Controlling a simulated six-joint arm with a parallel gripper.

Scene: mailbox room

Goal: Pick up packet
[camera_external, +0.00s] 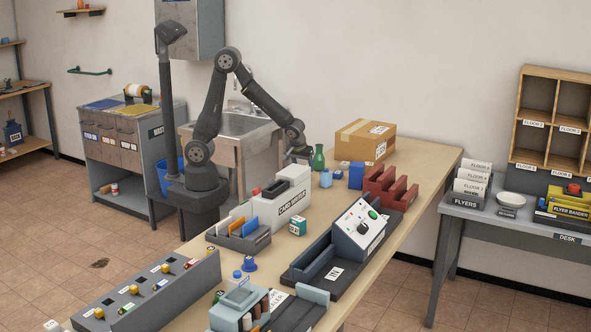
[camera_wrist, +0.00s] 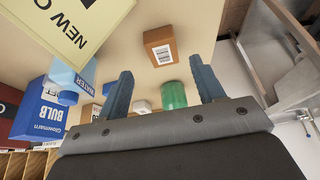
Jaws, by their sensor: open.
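A small orange-brown packet (camera_wrist: 160,46) with a white barcode label lies on the table in the wrist view, beyond my fingertips and roughly between them. I cannot make it out in the external view. My gripper (camera_wrist: 161,70) is open and empty, with its two blue-grey fingers apart. In the external view my gripper (camera_external: 299,158) hangs over the table, behind the white card writer box and left of the green bottle. In the wrist view the packet is apart from both fingers.
A green bottle (camera_external: 318,158) stands close to my gripper; it also shows between the fingers in the wrist view (camera_wrist: 174,96). A sink (camera_external: 242,124) is behind.

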